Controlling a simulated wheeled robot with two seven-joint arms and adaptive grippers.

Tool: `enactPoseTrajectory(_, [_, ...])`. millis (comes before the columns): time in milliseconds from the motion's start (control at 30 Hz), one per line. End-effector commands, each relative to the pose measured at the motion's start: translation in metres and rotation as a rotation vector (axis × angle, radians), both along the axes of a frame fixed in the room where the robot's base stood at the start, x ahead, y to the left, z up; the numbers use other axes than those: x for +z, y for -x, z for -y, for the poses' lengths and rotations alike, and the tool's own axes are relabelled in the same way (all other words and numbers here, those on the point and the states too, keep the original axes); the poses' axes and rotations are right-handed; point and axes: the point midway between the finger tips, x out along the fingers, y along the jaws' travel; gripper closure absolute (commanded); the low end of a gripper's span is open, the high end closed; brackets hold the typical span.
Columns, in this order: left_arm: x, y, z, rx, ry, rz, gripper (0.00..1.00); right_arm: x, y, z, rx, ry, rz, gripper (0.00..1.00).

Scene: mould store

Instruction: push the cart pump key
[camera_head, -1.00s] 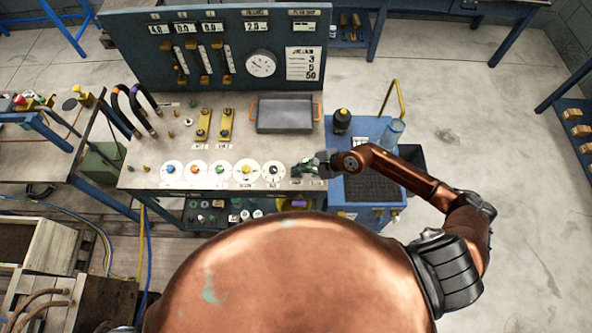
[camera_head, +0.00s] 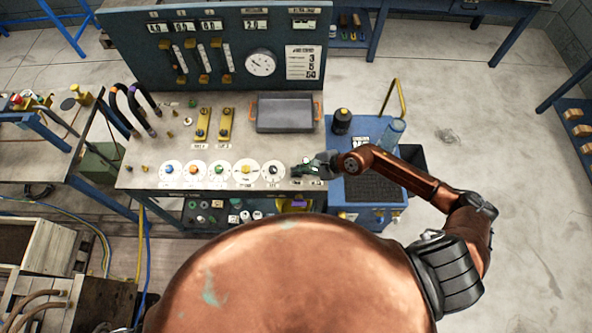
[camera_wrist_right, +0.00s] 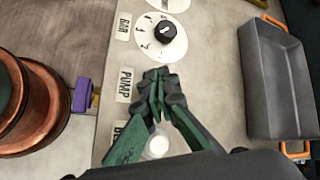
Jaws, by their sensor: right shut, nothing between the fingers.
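My right gripper (camera_head: 300,166) is over the front right of the bench, beside the row of dials. In the right wrist view its dark green fingers (camera_wrist_right: 158,78) are closed together with nothing between them. Their tips are next to a label reading PUMP (camera_wrist_right: 125,85). The pump key that would go with this label is hidden by the fingers, so I cannot tell whether they touch it. A white round key (camera_wrist_right: 157,147) shows between the finger links, beside a second, partly covered label (camera_wrist_right: 118,130). My left gripper is not in view.
A black-knobbed dial (camera_wrist_right: 165,33) is just beyond the fingertips. A grey tray (camera_head: 285,113) with orange handles lies behind my gripper. A blue cart (camera_head: 362,130) stands at the bench's right. A purple item (camera_wrist_right: 82,95) sticks out at the bench's front edge.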

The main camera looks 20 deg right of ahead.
Motion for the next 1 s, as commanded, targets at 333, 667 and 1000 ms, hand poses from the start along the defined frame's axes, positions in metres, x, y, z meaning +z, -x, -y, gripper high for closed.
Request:
enactPoseTrajectory(333, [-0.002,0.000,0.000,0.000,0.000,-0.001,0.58,-0.002,0.000,0.000,0.000,0.000,0.000,1.00])
enactPoseTrajectory(667, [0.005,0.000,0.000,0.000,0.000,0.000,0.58,0.011,0.000,0.000,0.001,0.000,0.001,1.00])
enactPoseTrajectory(1000, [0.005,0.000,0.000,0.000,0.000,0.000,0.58,0.012,0.000,0.000,0.000,0.000,0.000,1.00])
